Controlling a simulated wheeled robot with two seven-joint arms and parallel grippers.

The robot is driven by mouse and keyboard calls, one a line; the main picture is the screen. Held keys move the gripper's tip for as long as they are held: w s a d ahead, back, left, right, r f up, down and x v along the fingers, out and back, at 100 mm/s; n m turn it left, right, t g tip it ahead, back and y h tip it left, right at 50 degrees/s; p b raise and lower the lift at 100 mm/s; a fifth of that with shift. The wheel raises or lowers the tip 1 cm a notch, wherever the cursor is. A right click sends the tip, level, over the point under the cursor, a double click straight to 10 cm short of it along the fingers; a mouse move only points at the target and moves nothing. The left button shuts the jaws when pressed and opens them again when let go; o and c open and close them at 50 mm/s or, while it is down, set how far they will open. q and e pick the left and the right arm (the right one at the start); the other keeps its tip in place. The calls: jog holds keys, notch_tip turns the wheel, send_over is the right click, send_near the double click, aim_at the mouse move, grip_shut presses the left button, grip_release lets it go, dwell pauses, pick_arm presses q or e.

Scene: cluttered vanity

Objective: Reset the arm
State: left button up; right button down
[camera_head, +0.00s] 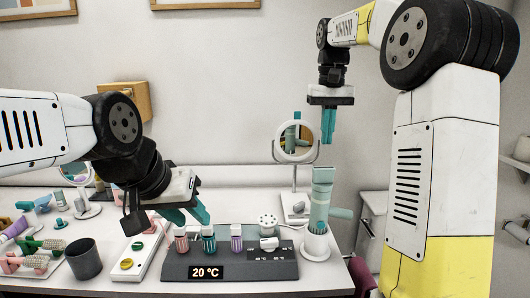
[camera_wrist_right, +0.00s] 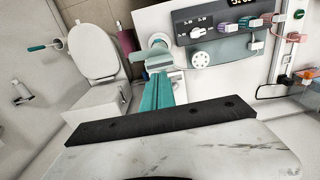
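My right gripper (camera_head: 329,140) hangs in the air at the upper middle, fingers pointing down. Its two teal fingers lie together with nothing visible between them; they also show in the right wrist view (camera_wrist_right: 160,92). It is above a teal hair dryer (camera_head: 321,195), which stands in a white round holder (camera_head: 316,245), and is apart from it. My left gripper (camera_head: 190,216) is low over the vanity at the left, tilted, with its teal fingers spread.
A grey display panel (camera_head: 228,272) reads 20 °C. A white strip (camera_head: 140,262) with colored knobs and a dark cup (camera_head: 84,259) stand left of it. A round mirror (camera_head: 295,142) stands behind. Brushes (camera_head: 28,262) lie far left. A toilet (camera_wrist_right: 92,52) stands beside the vanity.

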jog(key=s+a+f+t+y, duration=0.1)
jog(key=s+f+t, duration=0.2)
jog(key=s, duration=0.9)
jog(key=s+a+f+t+y, duration=0.1)
jog(key=s+f+t, duration=0.2)
jog(key=s, duration=0.9)
jog(key=shift+f, duration=1.45)
jog(key=shift+a, duration=0.1)
